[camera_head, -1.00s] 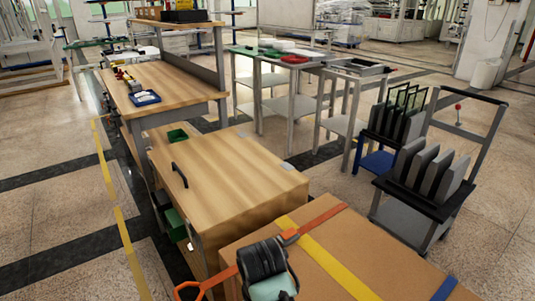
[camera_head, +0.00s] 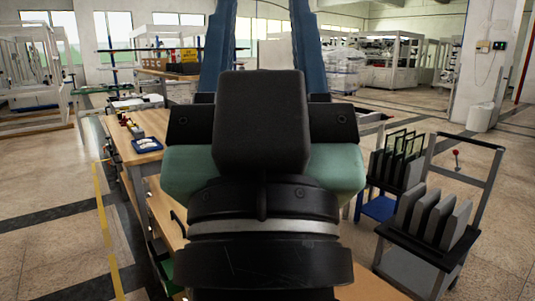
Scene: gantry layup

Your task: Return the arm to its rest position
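My gripper (camera_head: 263,14) stands raised upright in the middle of the head view, close to the camera. Its two blue fingers rise from a black body and are spread apart, with only the far room visible between them. The top edge of the picture cuts off the fingertips. Nothing shows between the visible parts of the fingers. My black and pale green wrist fills the lower middle and hides much of the benches behind it.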

